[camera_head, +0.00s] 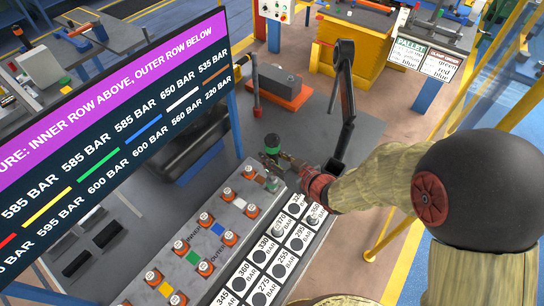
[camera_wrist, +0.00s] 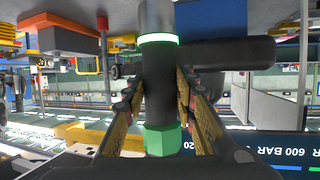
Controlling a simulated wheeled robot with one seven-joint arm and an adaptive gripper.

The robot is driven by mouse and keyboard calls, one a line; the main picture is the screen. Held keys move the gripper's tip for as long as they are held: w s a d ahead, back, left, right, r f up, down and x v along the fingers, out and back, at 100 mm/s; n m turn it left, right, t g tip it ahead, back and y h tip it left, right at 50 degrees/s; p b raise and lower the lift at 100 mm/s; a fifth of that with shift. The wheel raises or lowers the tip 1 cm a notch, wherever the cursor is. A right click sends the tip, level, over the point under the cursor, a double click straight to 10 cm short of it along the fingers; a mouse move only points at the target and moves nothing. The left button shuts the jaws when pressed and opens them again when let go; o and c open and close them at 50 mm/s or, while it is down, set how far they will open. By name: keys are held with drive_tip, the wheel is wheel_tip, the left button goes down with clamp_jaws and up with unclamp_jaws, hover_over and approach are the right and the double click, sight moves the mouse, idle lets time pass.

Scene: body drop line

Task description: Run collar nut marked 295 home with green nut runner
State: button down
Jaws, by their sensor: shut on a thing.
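The green nut runner (camera_head: 272,146) is a black cylinder with green parts, upright above the far end of a grey fixture plate (camera_head: 196,246). My gripper (camera_head: 296,166) is shut on it from the right. In the wrist view its black body (camera_wrist: 160,88) stands between both fingers, with a lit green ring at the top and a green block at the bottom. Several orange-based collar nuts (camera_head: 205,219) sit in two rows on the plate, marked inner and outer. Their markings are too small to read. A white card reading 295 (camera_head: 300,233) lies in the rack right of the plate.
The white-card rack (camera_head: 262,270) has dark round holes and a few grey pieces. A large pressure board (camera_head: 110,140) stands at the left, near the plate. A black post (camera_head: 345,100) rises behind my gripper. A dark motor-like unit (camera_head: 280,88) lies farther back.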

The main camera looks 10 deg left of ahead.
sight(277, 151)
drive_tip(key=shift+s+f, duration=0.15)
drive_tip(key=shift+f, duration=0.3)
idle(2.1)
drive_tip(key=shift+r, duration=0.15)
drive_tip(key=shift+w+r+p, duration=0.2)
drive_tip(key=shift+r+p, duration=1.55)
drive_tip(key=shift+r, duration=0.95)
